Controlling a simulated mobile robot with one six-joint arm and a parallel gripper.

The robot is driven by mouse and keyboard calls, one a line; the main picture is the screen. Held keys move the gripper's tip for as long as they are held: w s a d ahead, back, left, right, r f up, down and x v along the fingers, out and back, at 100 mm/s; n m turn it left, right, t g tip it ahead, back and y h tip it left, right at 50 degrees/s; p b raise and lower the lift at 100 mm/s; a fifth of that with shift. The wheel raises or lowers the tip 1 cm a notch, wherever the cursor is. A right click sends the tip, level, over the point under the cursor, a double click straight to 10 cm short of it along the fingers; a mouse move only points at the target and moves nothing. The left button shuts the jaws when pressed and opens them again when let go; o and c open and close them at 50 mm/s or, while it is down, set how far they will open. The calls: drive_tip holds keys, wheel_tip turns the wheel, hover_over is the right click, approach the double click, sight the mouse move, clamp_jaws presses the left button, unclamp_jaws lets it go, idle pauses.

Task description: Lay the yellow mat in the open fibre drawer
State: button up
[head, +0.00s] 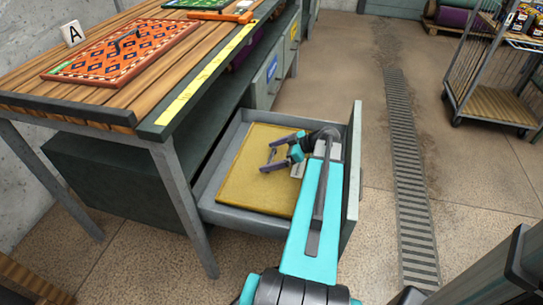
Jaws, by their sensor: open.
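The yellow mat (250,170) lies flat inside the open grey drawer (243,220), which is pulled out below the wooden bench. The mat covers most of the drawer floor. My gripper (268,160) is over the mat, in the drawer area, with its two dark fingers apart and nothing between them. I cannot tell whether the fingertips touch the mat. My arm hides the mat's right part and some of the drawer's right side.
A wire cart (490,95) stands at the right. The floor beside the drain grate (408,180) is clear.

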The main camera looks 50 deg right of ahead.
drive_tip(key=p+v, duration=0.1)
drive_tip(key=v, duration=0.6)
drive_tip(key=shift+s+d+r, duration=0.15)
drive_tip(key=shift+r, duration=0.05)
drive_tip(key=shift+r, duration=0.1)
idle(0.5)
